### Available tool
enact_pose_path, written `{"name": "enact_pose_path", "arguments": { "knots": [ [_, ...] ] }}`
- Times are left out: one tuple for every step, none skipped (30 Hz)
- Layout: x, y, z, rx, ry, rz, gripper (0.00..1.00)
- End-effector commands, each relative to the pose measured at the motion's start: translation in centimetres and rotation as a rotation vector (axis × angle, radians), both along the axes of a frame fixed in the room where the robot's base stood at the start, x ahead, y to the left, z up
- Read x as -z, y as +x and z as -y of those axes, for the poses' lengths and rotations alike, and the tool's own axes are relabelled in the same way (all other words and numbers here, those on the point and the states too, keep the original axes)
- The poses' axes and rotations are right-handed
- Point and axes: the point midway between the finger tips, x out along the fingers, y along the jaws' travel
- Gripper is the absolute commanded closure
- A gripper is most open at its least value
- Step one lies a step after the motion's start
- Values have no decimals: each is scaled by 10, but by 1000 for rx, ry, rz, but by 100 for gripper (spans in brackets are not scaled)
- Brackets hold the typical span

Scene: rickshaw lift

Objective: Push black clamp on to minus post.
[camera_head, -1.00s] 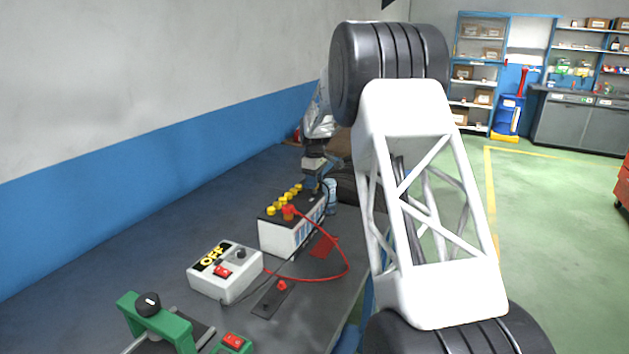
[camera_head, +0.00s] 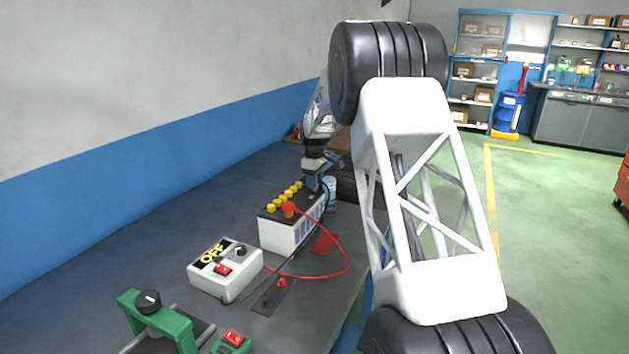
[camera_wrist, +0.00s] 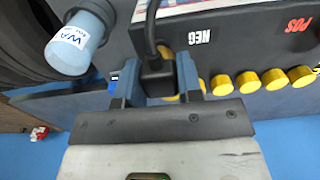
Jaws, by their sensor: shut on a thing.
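The white battery (camera_head: 283,232) with a black top and a row of yellow caps stands on the bench. In the wrist view its top carries the labels NEG (camera_wrist: 199,37) and POS (camera_wrist: 298,25). My gripper (camera_wrist: 158,82) is shut on the black clamp (camera_wrist: 156,72), whose black cable runs up past the battery's edge. The clamp is at the NEG end, over or at the battery top. The minus post is hidden, so I cannot tell whether the clamp is around it. The red clamp (camera_head: 288,208) is at the battery's near end with a red cable.
A white charger box marked OFF (camera_head: 225,270) stands in front of the battery. A cup labelled WA (camera_wrist: 75,45) is beside the battery's far end. A green device (camera_head: 158,322) stands at the front. The wall is behind.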

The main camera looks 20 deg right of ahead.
Motion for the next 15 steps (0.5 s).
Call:
{"name": "enact_pose_path", "arguments": {
  "knots": [
    [0,0,0,0,0,0,89],
    [1,0,0,0,0,0,89],
    [1,0,0,0,0,0,89],
    [1,0,0,0,0,0,89],
    [2,0,0,0,0,0,89],
    [2,0,0,0,0,0,89],
    [2,0,0,0,0,0,89],
    [3,0,0,0,0,0,89],
    [3,0,0,0,0,0,89],
    [3,0,0,0,0,0,89],
    [4,0,0,0,0,0,89],
    [4,0,0,0,0,0,89],
    [5,0,0,0,0,0,89],
    [5,0,0,0,0,0,89],
    [5,0,0,0,0,0,89]
  ]
}}
